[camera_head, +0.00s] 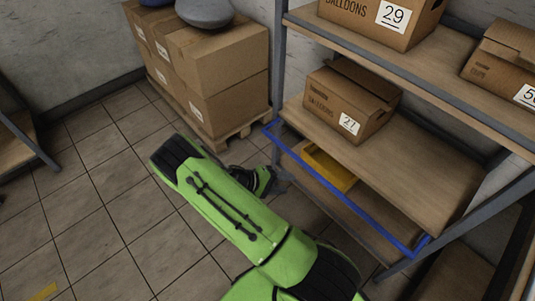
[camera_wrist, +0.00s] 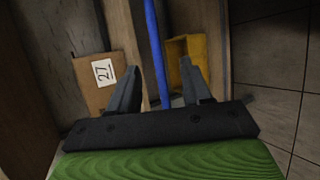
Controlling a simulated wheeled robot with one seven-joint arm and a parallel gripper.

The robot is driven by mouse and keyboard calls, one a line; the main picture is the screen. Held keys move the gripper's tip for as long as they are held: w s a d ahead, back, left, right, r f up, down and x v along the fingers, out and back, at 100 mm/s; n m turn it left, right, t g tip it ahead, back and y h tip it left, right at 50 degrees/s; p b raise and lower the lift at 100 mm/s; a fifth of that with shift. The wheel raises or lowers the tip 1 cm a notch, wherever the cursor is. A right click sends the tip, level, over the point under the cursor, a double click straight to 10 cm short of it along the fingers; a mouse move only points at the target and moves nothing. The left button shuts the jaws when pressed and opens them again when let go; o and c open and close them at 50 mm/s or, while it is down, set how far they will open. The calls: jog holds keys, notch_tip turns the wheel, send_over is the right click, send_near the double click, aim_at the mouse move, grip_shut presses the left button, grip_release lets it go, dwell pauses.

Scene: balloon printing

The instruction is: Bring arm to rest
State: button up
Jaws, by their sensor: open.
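My green arm (camera_head: 235,205) reaches out low over the tiled floor in the head view, in front of the shelf. My gripper shows in the wrist view (camera_wrist: 160,85) with its two dark fingers apart and nothing between them in its hold. A blue bar (camera_wrist: 153,45) on the shelf passes behind the gap between the fingers in that view, and I cannot tell how far off it is. In the head view the gripper is partly hidden behind the arm, near the shelf's left post.
A metal shelf (camera_head: 455,182) holds a box marked 27 (camera_head: 345,105) and a box marked 29 (camera_head: 370,22). A yellow bin (camera_head: 328,167) sits low behind the blue bar (camera_head: 345,195). Cartons (camera_head: 205,75) stand on a pallet at the back.

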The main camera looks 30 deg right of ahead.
jog(key=a+r+m+t+y, duration=0.1)
jog(key=a+r+y, duration=0.2)
jog(key=r, duration=0.3)
jog(key=s+a+r+t+y, duration=0.1)
jog(key=a+r+y, duration=0.15)
jog(key=r, duration=0.45)
jog(key=a+r+m+t+y, duration=0.1)
jog(key=a+r+y, duration=0.15)
jog(key=r, duration=0.35)
jog(key=s+a+r+n+t+y, duration=0.1)
jog(key=s+a+r+t+y, duration=0.2)
jog(key=s+r, duration=0.4)
jog(key=s+a+r+n+t+y, duration=0.1)
jog(key=s+a+r+n+t, duration=0.15)
jog(key=s+a+r, duration=0.35)
notch_tip(320, 180, up, 14)
jog(key=d+p, duration=0.1)
jog(key=p, duration=1.2)
jog(key=shift+s+d+f+m+t, duration=0.2)
jog(key=shift+s+d+m+t, duration=0.1)
jog(key=shift+s+m+t, duration=0.1)
jog(key=shift+d, duration=0.1)
